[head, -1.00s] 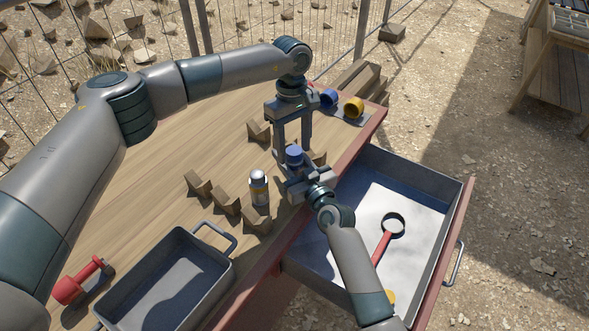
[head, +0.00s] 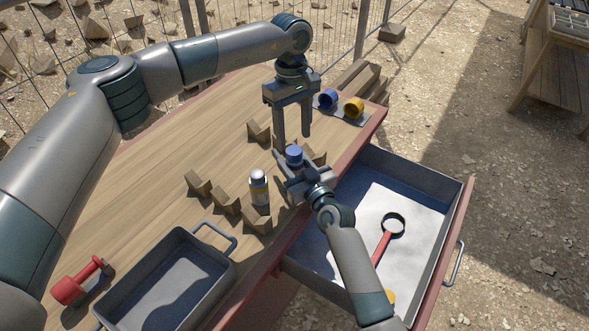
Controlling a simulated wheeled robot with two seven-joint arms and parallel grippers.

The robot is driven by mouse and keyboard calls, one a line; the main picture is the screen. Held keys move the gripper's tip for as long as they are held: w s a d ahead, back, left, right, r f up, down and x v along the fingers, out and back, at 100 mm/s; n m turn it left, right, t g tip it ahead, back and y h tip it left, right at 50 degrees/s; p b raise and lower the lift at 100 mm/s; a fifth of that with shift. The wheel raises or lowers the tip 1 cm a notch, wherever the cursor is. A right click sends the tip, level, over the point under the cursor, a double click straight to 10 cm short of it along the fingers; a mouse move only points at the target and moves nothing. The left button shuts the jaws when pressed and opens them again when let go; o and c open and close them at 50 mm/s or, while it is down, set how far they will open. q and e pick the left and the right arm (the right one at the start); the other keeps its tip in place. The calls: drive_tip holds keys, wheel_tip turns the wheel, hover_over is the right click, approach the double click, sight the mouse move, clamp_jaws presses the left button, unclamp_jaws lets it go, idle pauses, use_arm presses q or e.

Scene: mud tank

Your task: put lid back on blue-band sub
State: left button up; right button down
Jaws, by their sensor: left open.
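A small blue-topped piece (head: 294,155), seemingly the blue-band sub, stands upright between the fingers of my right gripper (head: 296,170). Its lower part is hidden by those fingers, and I cannot tell whether the blue top is a lid or a band. My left gripper (head: 292,137) points down just above it, fingers apart, with nothing visible between them. A blue ring-shaped piece (head: 328,97) and a yellow one (head: 353,108) sit at the table's far right corner.
Wooden blocks (head: 226,200) stand around the jar. An open drawer (head: 440,190) on the right holds a red-handled magnifier (head: 384,243). The table's left middle is clear.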

sight(294, 150)
use_arm(q)
drive_tip(key=shift+n, duration=0.3)
drive_tip(key=shift+c, duration=0.6)
drive_tip(key=n, duration=0.3)
drive_tip(key=shift+r+n, duration=0.35)
drive_tip(key=shift+n, duration=0.05)
drive_tip(key=n, duration=0.3)
drive_tip(key=r+n, duration=0.1)
drive_tip(key=n, duration=0.1)
drive_tip(key=shift+n, duration=0.4)
drive_tip(key=n, duration=0.3)
drive_tip(key=r+n, duration=0.1)
drive_tip(key=n, duration=0.1)
drive_tip(key=shift+w+n, duration=0.1)
drive_tip(key=shift+n, duration=0.3)
drive_tip(key=n, duration=0.5)
drive_tip(key=shift+r, duration=0.4)
drive_tip(key=shift+f, duration=0.15)
drive_tip(key=shift+s+f, duration=0.15)
drive_tip(key=shift+f, duration=1.8)
drive_tip(key=shift+s+f, duration=0.1)
drive_tip(key=shift+f, duration=1.8)
